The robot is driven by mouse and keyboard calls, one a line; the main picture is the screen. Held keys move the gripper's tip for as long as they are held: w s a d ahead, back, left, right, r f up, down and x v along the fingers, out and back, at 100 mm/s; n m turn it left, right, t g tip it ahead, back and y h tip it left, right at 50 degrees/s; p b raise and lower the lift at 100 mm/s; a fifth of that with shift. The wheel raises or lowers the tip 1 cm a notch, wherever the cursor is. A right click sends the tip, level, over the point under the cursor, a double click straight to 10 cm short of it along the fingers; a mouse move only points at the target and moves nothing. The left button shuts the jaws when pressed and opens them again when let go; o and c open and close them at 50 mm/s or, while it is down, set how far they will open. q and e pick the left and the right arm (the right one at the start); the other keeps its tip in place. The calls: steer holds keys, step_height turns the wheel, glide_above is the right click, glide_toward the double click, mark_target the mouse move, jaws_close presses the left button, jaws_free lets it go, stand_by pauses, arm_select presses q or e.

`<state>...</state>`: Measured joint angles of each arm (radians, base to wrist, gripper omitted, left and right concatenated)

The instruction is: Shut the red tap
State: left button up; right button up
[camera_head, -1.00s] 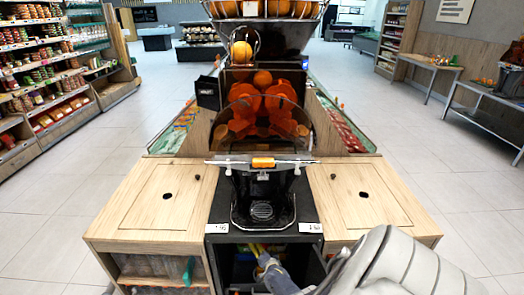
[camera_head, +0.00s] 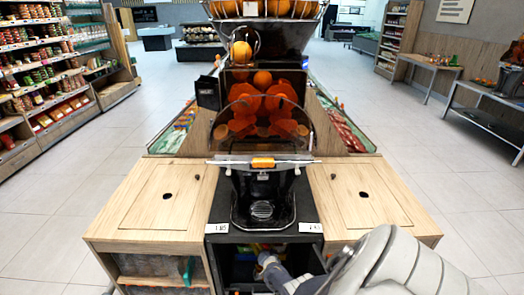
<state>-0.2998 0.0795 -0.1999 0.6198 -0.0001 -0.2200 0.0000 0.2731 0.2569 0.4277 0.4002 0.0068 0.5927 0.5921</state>
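No clearly red tap can be made out. A small orange tap-like piece (camera_head: 262,162) sits at the front centre of the juicer, on the rail above the black spout area. Its open or shut state cannot be read. My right gripper (camera_head: 266,259) is low in the picture, at the mouth of the dark cabinet under the juicer, well below the orange piece and apart from it. Its fingers are small and dark against the cabinet, so their opening is unclear. My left gripper is out of view.
The black juicer drip area (camera_head: 262,210) stands between two wooden counters, left (camera_head: 150,210) and right (camera_head: 345,215). Oranges (camera_head: 262,110) show behind the clear cover. The open cabinet (camera_head: 240,270) holds some coloured items. Space before the orange piece is clear.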

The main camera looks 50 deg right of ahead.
steer(key=c, duration=0.8)
steer(key=n+g, duration=0.1)
steer(key=n, duration=0.1)
steer(key=shift+a+n+g+h, duration=0.1)
steer(key=shift+n+g+h, duration=0.2)
steer(key=shift+g+h, duration=0.1)
steer(key=shift+n+g+h, duration=0.6)
steer(key=shift+n+g, duration=0.2)
steer(key=shift+n, duration=0.6)
steer(key=o, duration=1.3)
steer(key=shift+c, duration=0.2)
